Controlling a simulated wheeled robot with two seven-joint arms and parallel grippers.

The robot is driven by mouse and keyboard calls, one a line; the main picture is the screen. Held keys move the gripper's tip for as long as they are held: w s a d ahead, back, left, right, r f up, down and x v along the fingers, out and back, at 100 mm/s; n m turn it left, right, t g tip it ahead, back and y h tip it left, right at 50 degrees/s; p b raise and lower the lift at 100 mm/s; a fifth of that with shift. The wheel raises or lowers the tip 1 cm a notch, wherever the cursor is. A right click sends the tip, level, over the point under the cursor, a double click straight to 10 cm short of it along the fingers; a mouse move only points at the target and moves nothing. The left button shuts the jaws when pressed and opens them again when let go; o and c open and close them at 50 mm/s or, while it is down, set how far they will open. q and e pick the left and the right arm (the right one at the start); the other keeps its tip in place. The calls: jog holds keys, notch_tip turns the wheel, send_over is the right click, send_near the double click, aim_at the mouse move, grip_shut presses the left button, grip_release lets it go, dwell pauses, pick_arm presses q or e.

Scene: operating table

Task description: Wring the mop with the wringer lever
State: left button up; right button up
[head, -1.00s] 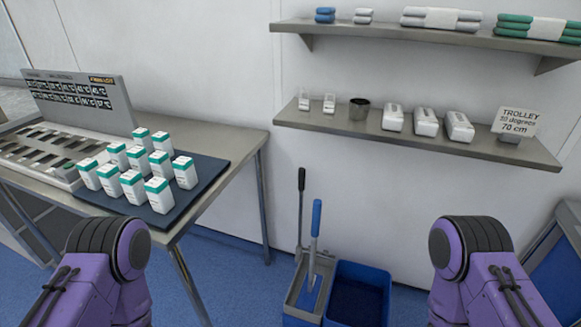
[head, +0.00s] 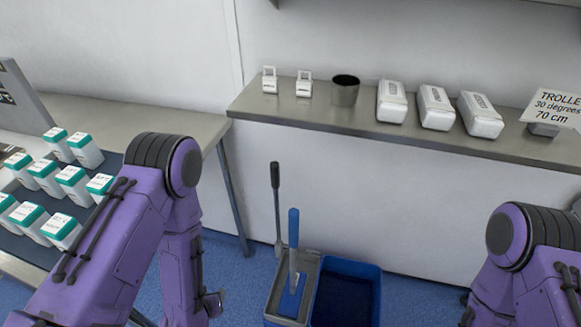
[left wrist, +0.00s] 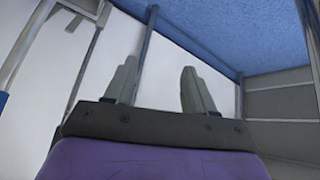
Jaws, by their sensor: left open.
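The wringer lever (head: 276,205) is a grey rod with a dark grip, standing upright at the left rear of the wringer. The mop's blue handle (head: 293,250) stands in front and slightly right of it, with its lower end in the grey wringer (head: 309,272). A blue bucket (head: 374,297) adjoins on the right. My left gripper (head: 213,303) hangs low, left of the wringer and apart from the lever. In the left wrist view its two fingers (left wrist: 160,88) are spread with nothing held. My right arm is at the right edge; its gripper is not clearly seen.
A metal table (head: 180,118) with several white-and-teal boxes on a dark mat is at left. A wall shelf (head: 350,123) with white packs, a dark cup and a sign runs above the lever. In the left wrist view a metal rod (left wrist: 147,45) passes near the fingers.

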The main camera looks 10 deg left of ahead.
pick_arm(q)
jog(key=w+d+r+m+t+h+b, duration=0.15)
jog(key=w+t, duration=0.25)
jog(key=w, duration=0.6)
jog(key=m+t+h+b, duration=0.5)
jog(key=m+t+h, duration=0.1)
jog(key=m+t, duration=0.1)
send_near(272, 173)
jog(key=w, duration=0.1)
jog(key=p+x, duration=0.1)
jog(key=x, duration=0.9)
jog(key=shift+w+d+r, duration=0.1)
jog(key=shift+w+d, duration=0.1)
pick_arm(e)
notch_tip(272, 173, down, 7)
